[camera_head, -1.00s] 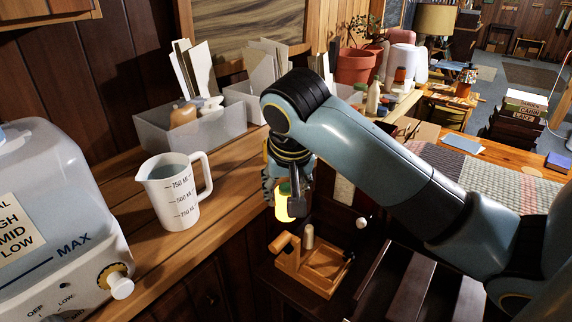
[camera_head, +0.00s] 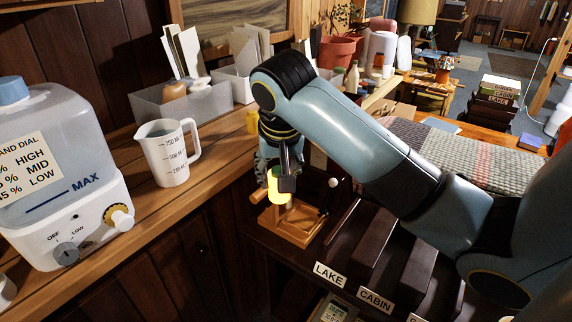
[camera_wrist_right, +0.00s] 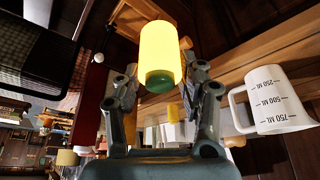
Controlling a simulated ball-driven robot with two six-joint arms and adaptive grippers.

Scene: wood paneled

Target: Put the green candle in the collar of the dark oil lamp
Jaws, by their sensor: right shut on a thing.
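My right gripper (camera_head: 281,182) is shut on a bright yellow cylinder (camera_head: 276,194) with a green end. In the right wrist view the cylinder (camera_wrist_right: 159,50) sits between the two fingers, its green end toward the palm. In the head view it is upright, green end up, in front of and over a wooden stand (camera_head: 302,232). I cannot tell whether it touches the stand, and the cylinder hides part of it. I cannot pick out a green candle or a dark oil lamp for certain. My left gripper is not in view.
A white measuring jug (camera_head: 168,152) and a humidifier (camera_head: 62,170) stand on the wooden counter. Dark slots labelled LAKE (camera_head: 330,274) and CABIN (camera_head: 376,299) lie right of the stand.

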